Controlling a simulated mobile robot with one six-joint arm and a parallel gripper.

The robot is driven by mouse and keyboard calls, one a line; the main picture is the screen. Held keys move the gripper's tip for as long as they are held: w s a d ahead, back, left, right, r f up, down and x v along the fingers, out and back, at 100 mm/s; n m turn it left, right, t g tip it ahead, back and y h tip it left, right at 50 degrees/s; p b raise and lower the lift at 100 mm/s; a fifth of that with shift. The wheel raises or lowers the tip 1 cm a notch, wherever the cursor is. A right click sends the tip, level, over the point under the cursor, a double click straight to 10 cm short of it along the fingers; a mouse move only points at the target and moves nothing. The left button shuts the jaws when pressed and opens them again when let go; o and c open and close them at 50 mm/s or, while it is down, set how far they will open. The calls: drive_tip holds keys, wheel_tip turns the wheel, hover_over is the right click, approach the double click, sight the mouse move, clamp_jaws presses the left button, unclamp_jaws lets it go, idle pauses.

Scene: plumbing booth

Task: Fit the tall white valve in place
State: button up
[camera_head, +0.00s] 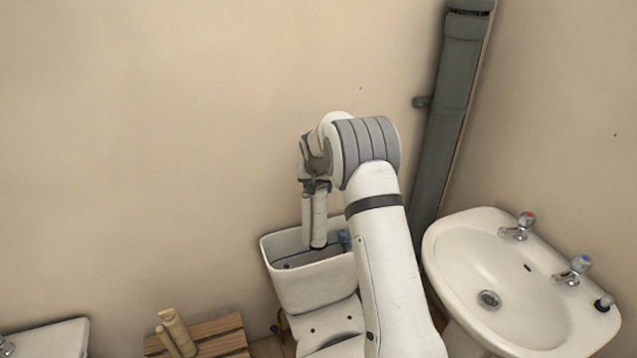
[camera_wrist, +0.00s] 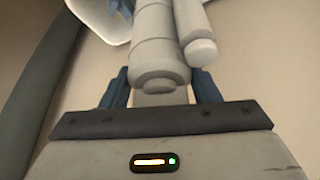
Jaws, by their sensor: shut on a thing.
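The tall white valve (camera_head: 314,218) hangs roughly upright from my gripper (camera_head: 318,184), which is shut on its upper end. In the head view its dark lower end overlaps the opening of the white toilet cistern (camera_head: 312,288); I cannot tell how far inside it is. In the wrist view the valve (camera_wrist: 158,50), with a thinner side tube, sits between the blue fingers of my gripper (camera_wrist: 160,88). The cistern is open at the top and its floor is partly hidden by the valve.
A blue-grey part (camera_head: 344,240) stands at the cistern's right end. A washbasin (camera_head: 455,250) with two taps is at the right, beside a grey pipe (camera_head: 447,120). A wooden crate (camera_head: 222,333) with beige bottles (camera_head: 175,330) is at lower left.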

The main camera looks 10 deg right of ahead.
drive_tip(key=b, duration=0.3)
hover_over(317, 242)
drive_tip(key=w, duration=0.3)
drive_tip(key=shift+d+f, duration=0.2)
drive_tip(key=shift+f, duration=2.3)
drive_tip(key=shift+d+f, duration=0.2)
drive_tip(key=shift+f, duration=2.25)
wheel_tip(317, 242, down, 18)
drive_tip(key=b, duration=1.4)
drive_tip(key=shift+r+b, duration=0.1)
drive_tip(key=shift+b, duration=0.25)
drive_tip(key=shift+f+b, duration=0.8)
drive_tip(key=shift+b, duration=0.2)
drive_tip(key=o, duration=1.7)
drive_tip(key=shift+v, duration=3.9)
